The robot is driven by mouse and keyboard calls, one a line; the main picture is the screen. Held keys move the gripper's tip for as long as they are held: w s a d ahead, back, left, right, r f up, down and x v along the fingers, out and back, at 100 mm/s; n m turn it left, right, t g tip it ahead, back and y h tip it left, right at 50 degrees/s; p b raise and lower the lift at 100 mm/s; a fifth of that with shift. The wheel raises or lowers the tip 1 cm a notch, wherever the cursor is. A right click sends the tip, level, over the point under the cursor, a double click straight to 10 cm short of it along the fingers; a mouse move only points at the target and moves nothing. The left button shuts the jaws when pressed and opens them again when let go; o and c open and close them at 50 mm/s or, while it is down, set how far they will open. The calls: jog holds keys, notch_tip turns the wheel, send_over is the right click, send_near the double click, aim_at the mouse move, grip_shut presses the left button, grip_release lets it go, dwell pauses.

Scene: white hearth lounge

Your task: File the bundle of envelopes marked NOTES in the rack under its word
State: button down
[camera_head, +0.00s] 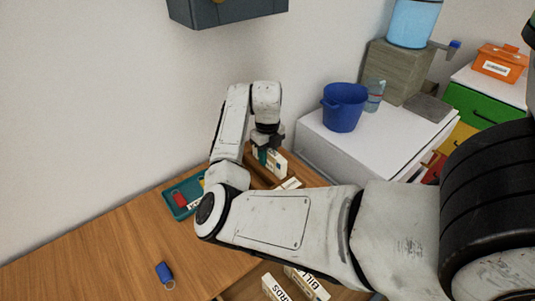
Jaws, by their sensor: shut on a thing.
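My gripper (268,142) points down at the far end of the wooden desk. It is shut on a pale bundle (277,161) that shows just below it; its word is too small to read. A brown wooden piece (258,178) and another pale item (290,184) lie just below the bundle, partly hidden by my arm. At the bottom edge, a wooden holder (238,287) that looks like the rack carries pale pieces with black letters, one reading "BILL" (309,281) and one ending in "RDS" (275,288). My arm hides much of the space between.
A teal tray (168,204) with a red item (180,199) lies left of my arm. A blue key fob (164,271) lies on the desk (110,245), whose left part is otherwise clear. A white cabinet (345,148) with a blue bucket (343,110) stands behind right. A dark wall box (225,10) hangs above.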

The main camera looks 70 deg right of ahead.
jog(key=shift+s+a+f+b, duration=0.1)
jog(key=shift+f+b, duration=0.25)
jog(key=shift+f, duration=0.45)
jog(key=c, duration=0.8)
grip_release()
jog(key=shift+f, duration=0.1)
jog(key=shift+c, duration=0.2)
jog(key=shift+r+p, duration=0.3)
jog(key=shift+r, duration=0.25)
notch_tip(320, 180, up, 13)
jog(key=shift+f+b, duration=0.1)
jog(key=shift+b, duration=0.4)
jog(key=shift+f, duration=0.1)
